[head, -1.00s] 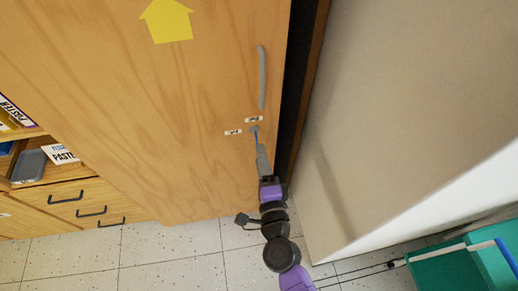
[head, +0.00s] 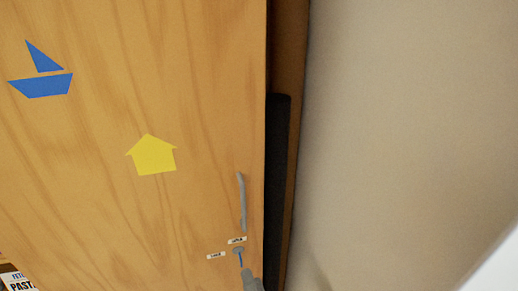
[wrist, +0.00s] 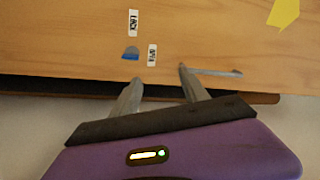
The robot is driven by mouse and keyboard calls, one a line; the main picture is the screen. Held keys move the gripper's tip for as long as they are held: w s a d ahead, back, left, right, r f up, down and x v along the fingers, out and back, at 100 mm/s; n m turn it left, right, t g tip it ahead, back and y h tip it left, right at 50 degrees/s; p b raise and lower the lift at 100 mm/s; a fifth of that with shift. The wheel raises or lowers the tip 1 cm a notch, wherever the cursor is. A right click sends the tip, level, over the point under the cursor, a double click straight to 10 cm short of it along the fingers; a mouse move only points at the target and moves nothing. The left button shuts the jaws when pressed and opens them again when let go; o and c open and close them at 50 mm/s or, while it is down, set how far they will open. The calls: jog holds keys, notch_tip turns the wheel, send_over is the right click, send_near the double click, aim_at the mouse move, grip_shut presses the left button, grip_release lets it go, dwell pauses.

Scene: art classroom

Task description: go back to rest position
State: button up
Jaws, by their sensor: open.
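My gripper (wrist: 160,73) is open, with its two grey fingers apart and nothing between them in the wrist view. In the head view only its tip (head: 251,282) shows, at the bottom edge just below the lock. The round grey lock (head: 238,251) is on the wooden door, with a small blue piece at it. The lock also shows in the wrist view (wrist: 130,50), up and to the left of the fingers. Whether a fingertip touches the door is hard to tell.
The wooden door (head: 100,210) has a grey handle (head: 242,202) above the lock, small white labels (head: 216,256), a yellow arrow shape (head: 153,156) and a blue boat (head: 42,82). A dark gap lies along its right edge. A beige wall (head: 410,130) stands at right.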

jog(key=s+d+r+n+g+h, duration=0.1)
jog(key=s+d+r+n+h, duration=0.1)
jog(key=s+d, duration=0.5)
jog(key=s+d+r+n+g+h, duration=0.1)
jog(key=s+d+n, duration=0.4)
jog(key=s, duration=0.9)
jog(key=s+d+r+n+g+h, duration=0.1)
jog(key=s+d+r+n+h, duration=0.1)
jog(key=s+d, duration=0.7)
jog(key=shift+s+r+n+g+h, duration=0.3)
jog(key=shift+s+n, duration=0.5)
jog(key=shift+s, duration=0.05)
jog(key=shift+d, duration=0.1)
